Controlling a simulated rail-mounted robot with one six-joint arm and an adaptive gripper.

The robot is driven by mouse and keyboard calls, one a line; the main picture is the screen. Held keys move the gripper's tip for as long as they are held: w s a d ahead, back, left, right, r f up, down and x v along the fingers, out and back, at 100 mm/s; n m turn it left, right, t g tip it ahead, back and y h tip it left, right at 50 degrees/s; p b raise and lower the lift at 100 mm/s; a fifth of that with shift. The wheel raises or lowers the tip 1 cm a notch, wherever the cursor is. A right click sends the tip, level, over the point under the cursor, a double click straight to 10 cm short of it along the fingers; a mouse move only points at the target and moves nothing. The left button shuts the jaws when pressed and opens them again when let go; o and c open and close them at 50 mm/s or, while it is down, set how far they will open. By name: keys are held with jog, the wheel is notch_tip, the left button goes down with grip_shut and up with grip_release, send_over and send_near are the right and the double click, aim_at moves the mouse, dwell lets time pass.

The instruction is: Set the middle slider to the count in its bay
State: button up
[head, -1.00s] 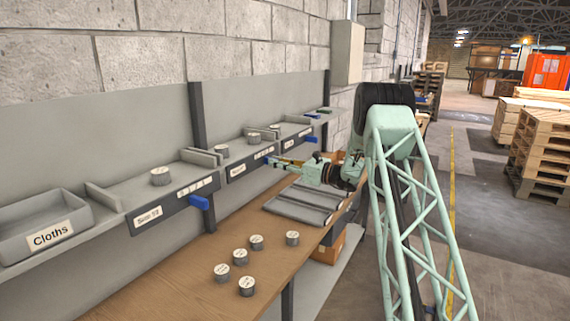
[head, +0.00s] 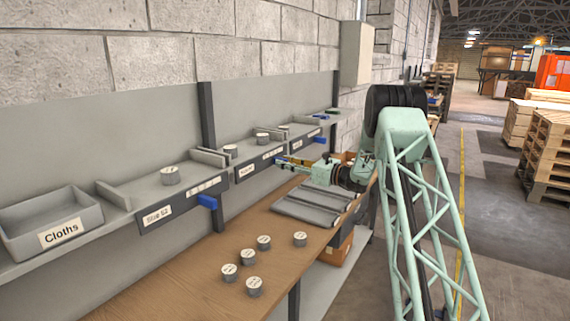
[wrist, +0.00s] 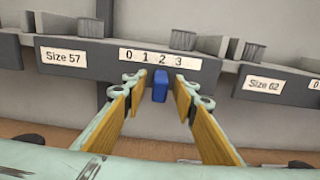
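The middle bay, labelled Size 57 in the wrist view (wrist: 63,57), has a dark front rail with a 0 1 2 3 scale (wrist: 152,56). Its blue slider (wrist: 160,86) stands below the 2. Two grey cans, one left (wrist: 92,27) and one right (wrist: 183,40), sit in this bay; they also show in the head view (head: 231,151) (head: 263,138). My gripper (wrist: 160,88) is open, with one yellow-padded finger on either side of the slider and gaps between. In the head view my gripper (head: 285,162) reaches the middle rail; the fingertips are small there.
The left bay holds one can (head: 170,175) and has a blue slider (head: 207,202); the right bay has another slider (head: 318,139). A Cloths bin (head: 62,236) stands far left. Several loose cans (head: 264,242) and a grey tray (head: 305,207) are on the wooden bench (head: 190,275) below.

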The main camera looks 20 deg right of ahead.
jog(key=v, duration=1.2)
jog(key=shift+a+r, duration=0.15)
dwell(0.5)
jog(key=s+a+r+n+g+y, duration=0.1)
jog(key=s+a+r+n+g, duration=0.3)
jog(key=a, duration=0.6)
jog(key=s+a+r+n+g, duration=0.25)
jog(key=s+a+r, duration=0.3)
jog(key=a, duration=0.45)
jog(key=s+a+r+n+g+h, duration=0.1)
jog(key=s+a+r+n+g, duration=0.2)
jog(key=s+a, duration=0.55)
jog(key=s+a+r+n+g, duration=0.15)
jog(key=s+a+n, duration=0.3)
jog(key=s, duration=0.65)
jog(key=s+a+r+n+g+h, duration=0.1)
jog(key=s+a+n+h, duration=0.25)
jog(key=s, duration=0.85)
jog(key=s+a+n+g+h, duration=0.15)
jog(key=s+n, duration=0.25)
jog(key=s, duration=0.8)
jog(key=s+d+f+n+t+h, duration=0.1)
jog(key=s+d+n+h, duration=0.1)
jog(key=s, duration=0.7)
jog(key=s+d+f+n+t+h, duration=0.1)
jog(key=s+d+n+h, duration=0.2)
jog(key=s, duration=0.7)
jog(key=shift+s+d+f+n+t, duration=0.2)
jog(key=shift+s+d+n+t, duration=0.15)
jog(key=shift+d+n, duration=0.75)
